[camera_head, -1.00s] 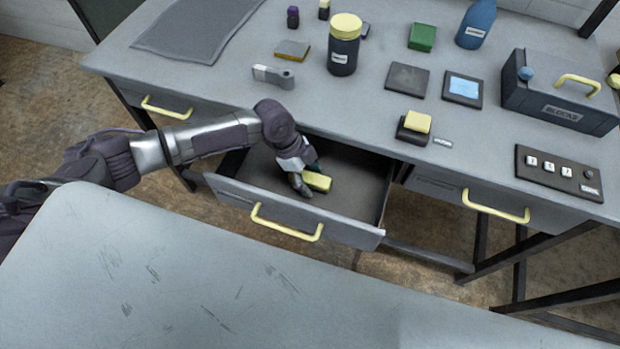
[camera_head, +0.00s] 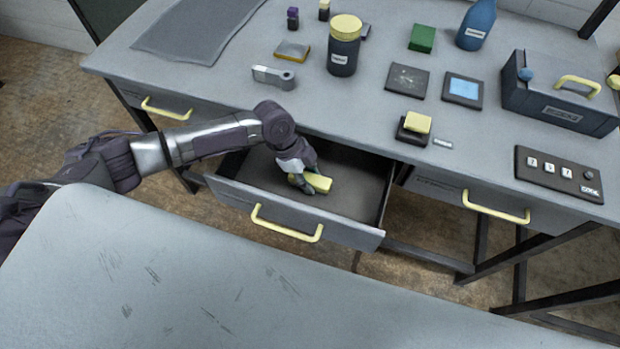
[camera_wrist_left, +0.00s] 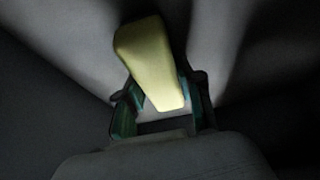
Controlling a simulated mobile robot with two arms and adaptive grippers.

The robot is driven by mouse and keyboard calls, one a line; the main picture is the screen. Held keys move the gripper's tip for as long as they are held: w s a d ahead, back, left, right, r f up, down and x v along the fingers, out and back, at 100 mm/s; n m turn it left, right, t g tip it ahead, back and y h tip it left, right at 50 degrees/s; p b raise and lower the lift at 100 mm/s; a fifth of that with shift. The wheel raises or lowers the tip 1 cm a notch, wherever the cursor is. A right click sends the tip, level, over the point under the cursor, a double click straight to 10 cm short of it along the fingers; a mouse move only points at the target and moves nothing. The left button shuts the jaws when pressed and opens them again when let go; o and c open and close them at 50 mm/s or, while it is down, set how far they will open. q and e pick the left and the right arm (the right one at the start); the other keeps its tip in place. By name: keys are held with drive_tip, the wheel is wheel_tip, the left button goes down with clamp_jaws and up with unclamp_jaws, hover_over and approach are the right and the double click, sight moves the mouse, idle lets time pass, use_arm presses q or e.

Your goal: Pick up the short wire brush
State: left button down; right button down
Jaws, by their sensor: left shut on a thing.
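The short wire brush appears as a small yellow block (camera_head: 319,182) in the open middle drawer (camera_head: 345,200). In the left wrist view the yellow block (camera_wrist_left: 148,62) lies between the two green-padded fingers. My left gripper (camera_head: 304,184) reaches down into the drawer and is shut on it. The left gripper (camera_wrist_left: 160,112) also shows in the wrist view, with a finger on each side of the block. Bristles are not visible. I cannot tell whether the block is clear of the drawer floor. My right gripper is not in view.
The drawer front has a yellow handle (camera_head: 287,226). The workbench (camera_head: 230,90) above carries a dark jar with a yellow lid (camera_head: 345,45), a toolbox (camera_head: 560,95), a blue bottle (camera_head: 477,24) and small items. A grey surface (camera_head: 200,270) fills the foreground.

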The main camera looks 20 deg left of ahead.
sight(316, 179)
use_arm(q)
drive_tip(key=shift+r, duration=0.1)
wheel_tip(316, 179, up, 4)
drive_tip(key=shift+r, duration=0.15)
drive_tip(key=s+d+r+b, duration=0.1)
drive_tip(key=s+d+r, duration=0.2)
drive_tip(key=d+r, duration=0.4)
drive_tip(key=d, duration=0.4)
drive_tip(key=shift+s, duration=0.25)
